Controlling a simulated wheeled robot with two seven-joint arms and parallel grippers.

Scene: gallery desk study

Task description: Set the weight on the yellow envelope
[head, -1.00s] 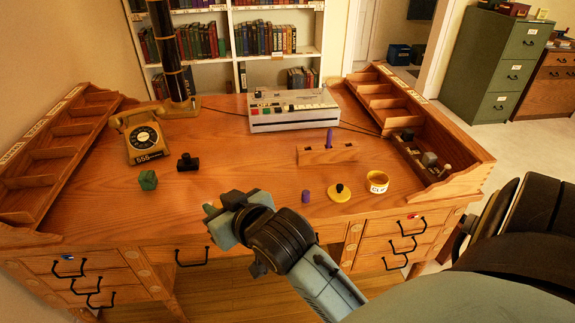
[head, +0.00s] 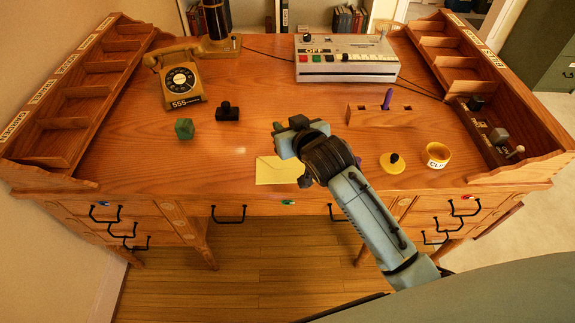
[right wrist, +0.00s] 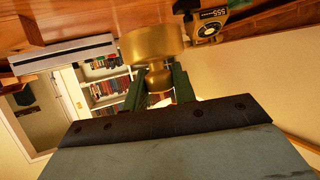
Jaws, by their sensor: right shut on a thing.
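The yellow envelope (head: 276,171) lies flat near the front edge of the desk, its right end covered by my right arm. My right gripper (head: 287,133) is over the desk, beyond the envelope in the head view. In the right wrist view, its two green fingers (right wrist: 159,82) are shut on the knob of a brass weight (right wrist: 152,45) with a wide round body. The weight is hidden behind the gripper in the head view. My left gripper is not in view.
A green block (head: 184,128) and a black stamp-like object (head: 228,112) sit left of the gripper. A wooden holder (head: 380,115), a yellow disc with a black knob (head: 392,163) and a yellow cup (head: 437,156) are at right. A telephone (head: 181,82) stands at back left.

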